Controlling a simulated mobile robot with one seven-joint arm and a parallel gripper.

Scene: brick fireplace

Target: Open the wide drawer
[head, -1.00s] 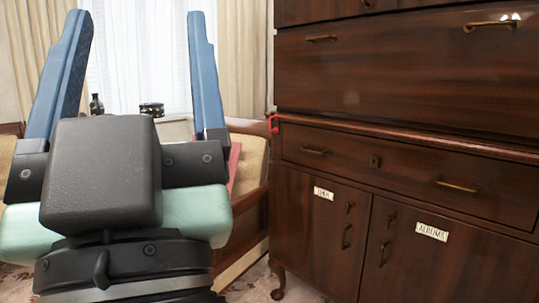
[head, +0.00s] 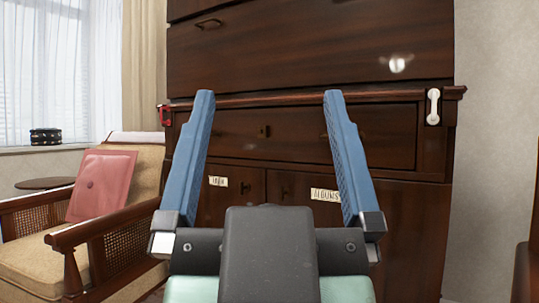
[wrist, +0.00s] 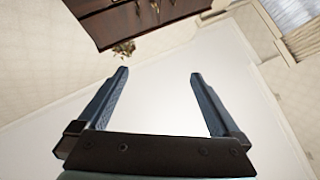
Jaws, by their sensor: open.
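The dark wooden cabinet (head: 300,58) fills the middle of the head view. Its wide drawer (head: 290,147) lies under a projecting ledge and above two labelled doors; it looks shut. A small keyhole plate (head: 264,131) shows at its middle, while my fingers cover most of its two handles. My gripper (head: 268,95) is open and empty, its blue fingers pointing up in front of the drawer, with no clear contact. In the wrist view my gripper (wrist: 159,73) is also open, against a pale ceiling, with part of the cabinet (wrist: 130,20) at the top.
An armchair (head: 100,249) with a red cushion (head: 101,186) stands close on the left.

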